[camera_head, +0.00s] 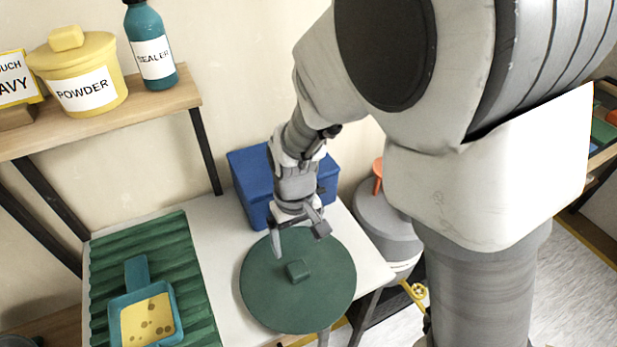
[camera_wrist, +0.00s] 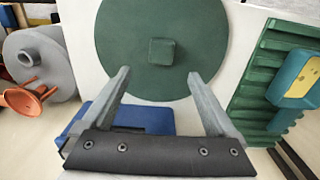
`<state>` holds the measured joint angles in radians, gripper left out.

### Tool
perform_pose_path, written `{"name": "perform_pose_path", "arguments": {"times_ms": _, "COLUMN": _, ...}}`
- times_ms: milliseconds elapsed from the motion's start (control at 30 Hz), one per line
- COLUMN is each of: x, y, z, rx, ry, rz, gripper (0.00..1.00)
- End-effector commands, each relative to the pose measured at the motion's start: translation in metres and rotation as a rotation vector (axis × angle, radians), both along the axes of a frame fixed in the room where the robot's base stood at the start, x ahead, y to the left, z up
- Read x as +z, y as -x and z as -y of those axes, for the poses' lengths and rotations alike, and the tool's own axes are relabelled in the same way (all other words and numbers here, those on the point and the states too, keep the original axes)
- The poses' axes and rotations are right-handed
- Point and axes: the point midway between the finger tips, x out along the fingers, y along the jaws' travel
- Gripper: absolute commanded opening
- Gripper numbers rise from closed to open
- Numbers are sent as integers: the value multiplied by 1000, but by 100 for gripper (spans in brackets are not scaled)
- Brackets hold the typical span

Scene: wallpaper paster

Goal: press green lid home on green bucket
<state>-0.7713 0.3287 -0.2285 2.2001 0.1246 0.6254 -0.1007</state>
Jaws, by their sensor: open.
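The green lid (camera_head: 265,300) is a large flat disc with a small square knob (camera_head: 298,270) in its middle. It lies over the white table, top up, and also shows in the wrist view (camera_wrist: 120,40). No bucket wall shows; whatever is under the lid is hidden by it. My gripper (camera_head: 300,242) is above the far part of the lid, pointing down. In the wrist view its two fingers (camera_wrist: 158,76) are spread apart with nothing between them, and the knob appears just beyond the tips. I cannot tell whether the fingertips touch the lid.
A blue box (camera_head: 250,175) stands behind the gripper. A shelf (camera_head: 150,108) holds a yellow powder tub (camera_head: 85,75) and a teal bottle (camera_head: 152,45). A grey container (camera_head: 385,220) stands right of the table.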

Motion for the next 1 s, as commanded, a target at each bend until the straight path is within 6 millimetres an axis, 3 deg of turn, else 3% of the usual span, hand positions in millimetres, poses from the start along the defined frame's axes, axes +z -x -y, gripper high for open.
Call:
{"name": "perform_pose_path", "arguments": {"times_ms": 33, "x": -14, "y": 1, "z": 1, "rx": 0, "ry": 3, "rz": -3, "gripper": 92}}
{"name": "perform_pose_path", "arguments": {"times_ms": 133, "x": -29, "y": 1, "z": 1, "rx": -1, "ry": 2, "rz": -2, "gripper": 92}}
{"name": "perform_pose_path", "arguments": {"times_ms": 367, "x": -45, "y": 0, "z": 0, "rx": -1, "ry": 0, "rz": 0, "gripper": 92}}
{"name": "perform_pose_path", "arguments": {"times_ms": 700, "x": -90, "y": 4, "z": 0, "rx": -1, "ry": 1, "rz": -1, "gripper": 92}}
{"name": "perform_pose_path", "arguments": {"times_ms": 1000, "x": -94, "y": 4, "z": -1, "rx": -1, "ry": -1, "rz": 1, "gripper": 92}}
